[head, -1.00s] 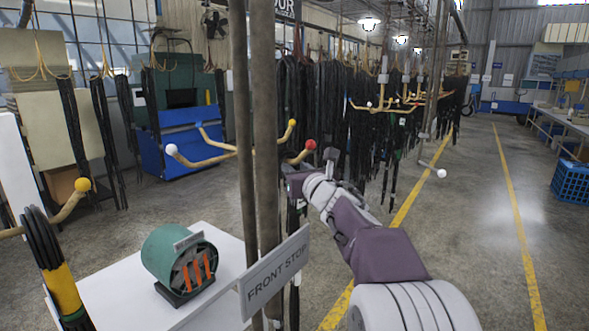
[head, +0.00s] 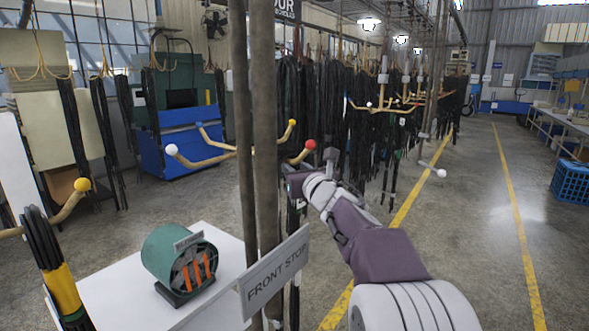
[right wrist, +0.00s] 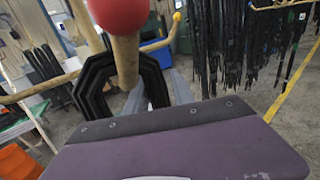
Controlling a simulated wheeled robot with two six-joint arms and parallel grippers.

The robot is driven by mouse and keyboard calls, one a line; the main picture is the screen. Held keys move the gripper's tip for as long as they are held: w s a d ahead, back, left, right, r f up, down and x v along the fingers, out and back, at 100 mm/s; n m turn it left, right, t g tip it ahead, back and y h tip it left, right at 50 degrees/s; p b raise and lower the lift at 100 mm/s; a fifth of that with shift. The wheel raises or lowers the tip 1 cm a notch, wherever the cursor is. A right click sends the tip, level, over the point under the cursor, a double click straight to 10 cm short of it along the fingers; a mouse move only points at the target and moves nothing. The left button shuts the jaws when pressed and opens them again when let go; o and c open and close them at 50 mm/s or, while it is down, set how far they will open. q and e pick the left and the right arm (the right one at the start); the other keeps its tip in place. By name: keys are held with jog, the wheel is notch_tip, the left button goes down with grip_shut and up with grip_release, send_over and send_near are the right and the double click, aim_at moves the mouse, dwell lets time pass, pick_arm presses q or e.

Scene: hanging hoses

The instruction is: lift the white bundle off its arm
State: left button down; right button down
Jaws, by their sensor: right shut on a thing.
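A bundle of black hoses with a small white band (head: 300,203) hangs at the red-tipped wooden arm (head: 300,156) of the post. I take it for the white bundle. In the right wrist view its dark loops (right wrist: 88,95) hang around the wooden arm behind the red ball (right wrist: 120,12). My right gripper (head: 292,182) is below the red tip and shut on the bundle. I cannot tell whether the hoses still rest on the wood. My left gripper is not in view.
A post (head: 265,120) carries other wooden arms with white (head: 172,150) and yellow tips. A FRONT STOP sign (head: 273,274) and a table with a green blower (head: 178,262) stand close by. A yellow-banded hose bundle (head: 62,288) hangs at left. Floor at right is clear.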

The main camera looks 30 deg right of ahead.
dwell(0.4)
jog(key=c, duration=1)
grip_release()
jog(key=shift+r, duration=0.1)
jog(key=shift+f, duration=0.2)
jog(key=s+a+b, duration=0.1)
jog(key=s, duration=0.8)
jog(key=shift+a, duration=0.35)
jog(key=shift+r, duration=0.1)
